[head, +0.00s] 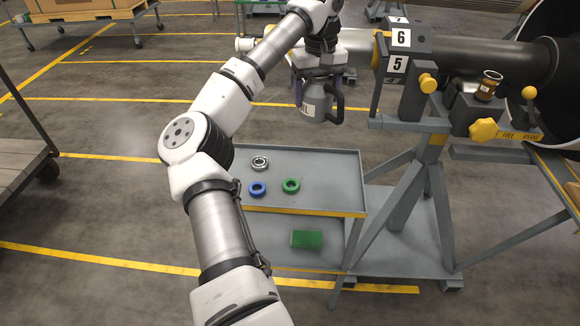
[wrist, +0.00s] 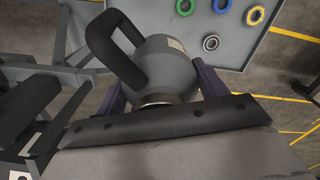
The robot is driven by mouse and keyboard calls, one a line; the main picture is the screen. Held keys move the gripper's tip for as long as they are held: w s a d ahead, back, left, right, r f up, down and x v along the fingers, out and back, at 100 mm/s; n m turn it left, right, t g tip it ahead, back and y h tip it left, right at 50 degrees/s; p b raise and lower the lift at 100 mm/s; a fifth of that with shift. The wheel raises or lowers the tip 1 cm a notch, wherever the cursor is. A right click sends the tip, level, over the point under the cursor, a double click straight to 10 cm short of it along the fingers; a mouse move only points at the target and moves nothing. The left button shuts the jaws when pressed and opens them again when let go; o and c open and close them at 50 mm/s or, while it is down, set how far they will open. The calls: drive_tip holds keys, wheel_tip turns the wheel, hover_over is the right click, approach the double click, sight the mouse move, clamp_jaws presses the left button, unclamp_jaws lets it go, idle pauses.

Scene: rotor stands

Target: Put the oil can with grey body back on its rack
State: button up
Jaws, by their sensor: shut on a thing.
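The oil can with grey body (head: 316,108) hangs in my gripper (head: 319,84), held in the air in front of the rotor stand's left end. It is roughly upright, and its black handle is on the right in the head view. In the wrist view the grey can (wrist: 168,72) sits between the two purple fingers of my gripper (wrist: 160,92), with the handle to the upper left. Its base is clear of any surface. I cannot tell which part of the scene is its rack.
The grey rotor stand (head: 430,215) has number plates 6 and 5 and yellow knobs. Below the can is a two-level cart (head: 330,170) with a blue ring (head: 258,189), a green ring (head: 291,185), a bearing (head: 260,163) and a green box (head: 307,239).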

drive_tip(key=shift+a, duration=0.25)
wheel_tip(320, 180, down, 19)
drive_tip(key=p, duration=0.2)
drive_tip(key=shift+s+r+p, duration=0.1)
drive_tip(key=shift+r+p, duration=0.05)
drive_tip(key=shift+p, duration=0.2)
drive_tip(key=shift+f, duration=0.35)
drive_tip(key=shift+f, duration=0.2)
drive_tip(key=o, duration=1.4)
drive_tip(key=shift+o, duration=0.3)
drive_tip(key=shift+r, duration=0.15)
wheel_tip(320, 180, up, 12)
drive_tip(key=b, duration=0.2)
drive_tip(key=shift+b, duration=0.4)
